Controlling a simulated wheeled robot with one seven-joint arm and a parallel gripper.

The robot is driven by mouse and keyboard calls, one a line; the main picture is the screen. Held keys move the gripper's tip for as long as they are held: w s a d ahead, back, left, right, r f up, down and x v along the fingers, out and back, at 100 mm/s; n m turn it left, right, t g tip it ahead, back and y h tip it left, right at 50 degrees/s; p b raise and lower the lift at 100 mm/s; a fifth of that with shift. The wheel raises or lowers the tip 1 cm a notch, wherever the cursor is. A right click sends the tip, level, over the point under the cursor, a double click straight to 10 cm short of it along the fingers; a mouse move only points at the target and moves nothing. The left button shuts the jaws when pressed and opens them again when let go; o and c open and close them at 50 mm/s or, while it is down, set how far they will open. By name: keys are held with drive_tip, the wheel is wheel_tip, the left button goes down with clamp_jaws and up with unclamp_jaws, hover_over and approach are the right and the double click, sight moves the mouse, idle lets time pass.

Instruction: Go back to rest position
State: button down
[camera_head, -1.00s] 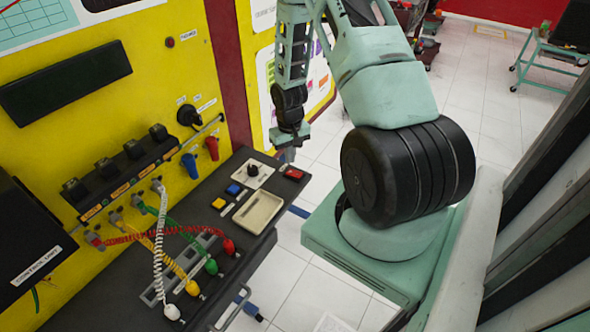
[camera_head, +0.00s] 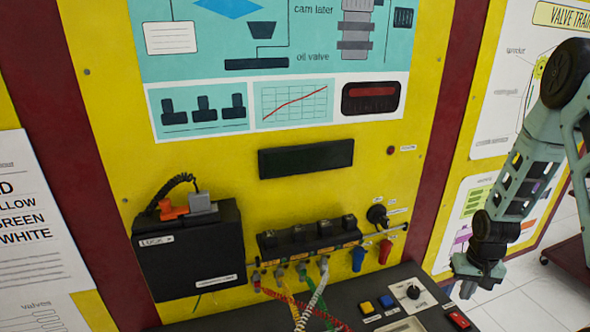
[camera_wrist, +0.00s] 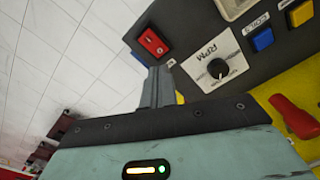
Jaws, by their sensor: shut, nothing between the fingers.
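My gripper (camera_head: 470,289) shows at the lower right of the head view, at the end of my green arm, to the right of the yellow engine trainer panel (camera_head: 230,95). In the wrist view my gripper (camera_wrist: 158,85) is shut and empty, with its fingers together. Behind it in the wrist view are the console's red switch (camera_wrist: 152,41) and the RPM knob (camera_wrist: 217,68). The gripper appears apart from them.
The dark console (camera_head: 360,290) juts out below the panel, with a red switch (camera_head: 458,320) at its right end. A black box (camera_head: 190,262) and coloured coiled cables (camera_head: 312,305) are at the panel's lower left. White floor lies open right of the console.

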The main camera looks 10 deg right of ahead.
drive_tip(key=w+a+r+n+b, duration=0.1)
drive_tip(key=a+r+n+b, duration=0.3)
drive_tip(key=a, duration=0.9)
drive_tip(key=a+r+n+b, duration=0.25)
drive_tip(key=a+r, duration=0.25)
drive_tip(key=a, duration=0.9)
drive_tip(key=s+a+r+n+b, duration=0.2)
drive_tip(key=s+a, duration=0.4)
drive_tip(key=s, duration=0.3)
drive_tip(key=s+a+r+n+b, duration=0.1)
drive_tip(key=s+a+n+b, duration=0.3)
drive_tip(key=s+a, duration=0.3)
drive_tip(key=shift+s+a+r+y, duration=0.3)
drive_tip(key=shift+s+r, duration=0.05)
drive_tip(key=shift+s, duration=0.75)
